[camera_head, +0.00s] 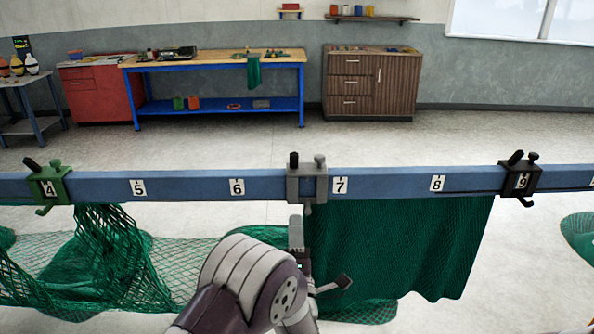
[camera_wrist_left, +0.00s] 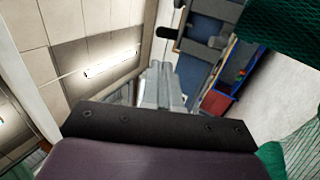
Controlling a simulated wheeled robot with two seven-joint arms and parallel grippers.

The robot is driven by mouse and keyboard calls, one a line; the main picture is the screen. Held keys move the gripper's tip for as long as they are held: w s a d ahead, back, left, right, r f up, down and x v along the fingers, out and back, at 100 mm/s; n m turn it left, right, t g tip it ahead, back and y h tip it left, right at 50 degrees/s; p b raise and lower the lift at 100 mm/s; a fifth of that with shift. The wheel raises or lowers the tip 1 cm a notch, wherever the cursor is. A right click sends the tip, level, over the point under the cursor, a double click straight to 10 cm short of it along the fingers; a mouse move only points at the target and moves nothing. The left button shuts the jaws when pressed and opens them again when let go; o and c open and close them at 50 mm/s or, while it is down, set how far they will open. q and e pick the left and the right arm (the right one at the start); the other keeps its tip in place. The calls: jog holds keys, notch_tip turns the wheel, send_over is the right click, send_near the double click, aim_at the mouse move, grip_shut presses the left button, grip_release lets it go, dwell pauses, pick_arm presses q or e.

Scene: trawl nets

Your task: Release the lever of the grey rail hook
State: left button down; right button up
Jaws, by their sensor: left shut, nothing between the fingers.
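The grey rail hook (camera_head: 307,186) is clamped on the blue rail (camera_head: 387,184) between the numbers 6 and 7. Its black lever (camera_head: 294,160) stands about upright on top, with a grey knob (camera_head: 319,161) to the right of it. Green net (camera_head: 400,235) hangs below the rail from this hook rightward. My left gripper (camera_head: 296,222) is just below the rail under the hook, on the near side. Its fingers (camera_wrist_left: 163,84) are shut and empty in the left wrist view. I cannot tell whether they touch the hook. My right gripper is not in view.
A green hook (camera_head: 48,186) sits at number 4 and a black hook (camera_head: 520,180) at number 9, both with tilted levers. Loose net (camera_head: 115,260) hangs at the left. A blue workbench (camera_head: 215,63) and brown cabinet (camera_head: 372,83) stand far behind, across open floor.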

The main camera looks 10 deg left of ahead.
pick_arm(q)
jog(key=p, duration=0.6)
send_near(294, 159)
jog(key=x, duration=0.5)
jog(key=shift+r, duration=0.25)
jog(key=shift+x, duration=0.8)
